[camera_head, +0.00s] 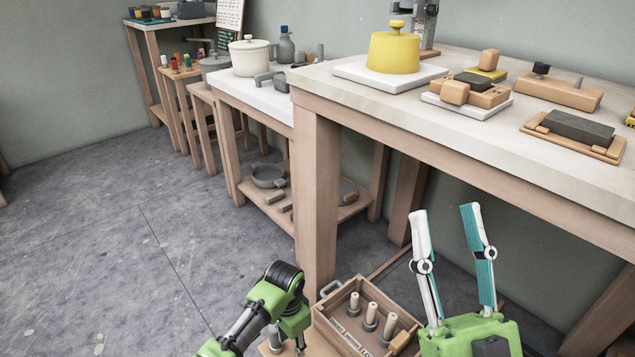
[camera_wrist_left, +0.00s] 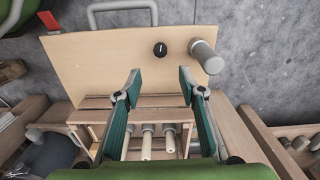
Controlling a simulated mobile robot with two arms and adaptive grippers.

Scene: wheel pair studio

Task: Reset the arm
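My right gripper (camera_head: 445,212) is raised at the lower right of the head view, in front of the tall table. Its two fingers stand upright and apart, with nothing between them. My left arm comes in at the bottom of the head view, beside the wooden crate. My left gripper (camera_wrist_left: 159,80) shows in the left wrist view with its two teal-padded fingers apart and nothing held between their tips. Beyond its fingers lies a light wooden board (camera_wrist_left: 90,65), with several pale pegs (camera_wrist_left: 146,147) lower in the picture. I cannot tell how near the fingers are to them.
A wooden crate (camera_head: 342,300) with pale upright pegs stands low beside the table leg. The tall table (camera_head: 470,140) carries a yellow pot (camera_head: 394,52) and wooden block tools (camera_head: 570,127). A lower table holds a white pot (camera_head: 250,57). The grey floor (camera_head: 90,260) at left is clear.

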